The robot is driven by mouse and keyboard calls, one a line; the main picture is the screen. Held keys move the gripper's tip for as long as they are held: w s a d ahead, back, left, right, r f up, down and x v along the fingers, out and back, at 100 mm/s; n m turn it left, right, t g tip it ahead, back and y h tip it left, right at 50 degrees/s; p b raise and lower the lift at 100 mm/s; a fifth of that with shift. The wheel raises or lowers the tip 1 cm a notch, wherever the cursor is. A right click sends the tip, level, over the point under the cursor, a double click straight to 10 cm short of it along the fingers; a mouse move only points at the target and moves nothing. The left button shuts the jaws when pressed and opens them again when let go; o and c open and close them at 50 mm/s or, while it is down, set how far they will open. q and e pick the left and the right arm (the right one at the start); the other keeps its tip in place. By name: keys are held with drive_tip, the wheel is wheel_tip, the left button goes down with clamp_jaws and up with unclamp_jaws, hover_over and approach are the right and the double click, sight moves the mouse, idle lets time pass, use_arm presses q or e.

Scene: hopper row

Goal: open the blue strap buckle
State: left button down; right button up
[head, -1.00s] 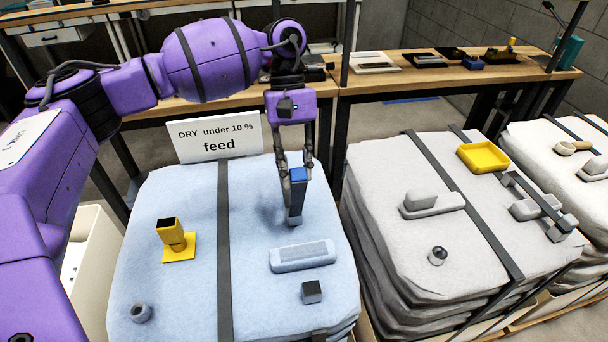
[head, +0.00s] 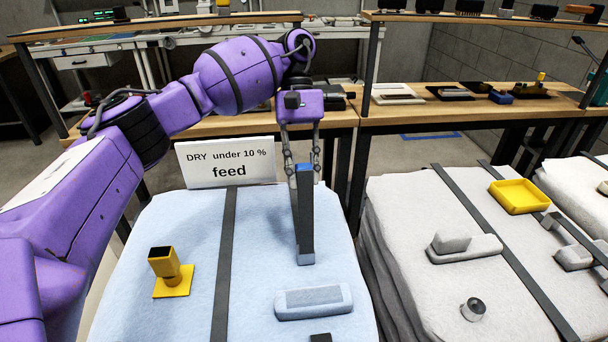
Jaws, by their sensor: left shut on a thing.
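My left gripper (head: 303,172) points down over the far right part of the pale blue sack stack (head: 180,225). It is shut on the blue end of a dark upright piece, which I take as the blue strap buckle (head: 305,215). The buckle's dark grey length runs down from the fingers towards the sack top. Whether its lower end touches the sack I cannot tell. My right gripper is not in view.
A sign reading "DRY under 10 % feed" (head: 226,162) stands behind the sack. A yellow holder (head: 170,272) and a pale blue block (head: 313,301) sit on it, with a dark strap (head: 226,260) between. Grey sacks (head: 400,215) with a yellow tray (head: 519,197) stand to the right.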

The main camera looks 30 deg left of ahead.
use_arm(q)
drive_tip(key=shift+s+f, duration=0.1)
drive_tip(key=shift+f, duration=0.35)
drive_tip(key=c, duration=1.4)
unclamp_jaws()
drive_tip(key=shift+r, duration=0.2)
drive_tip(key=shift+r, duration=0.15)
drive_tip(key=v, duration=1.2)
drive_tip(key=shift+f, duration=0.25)
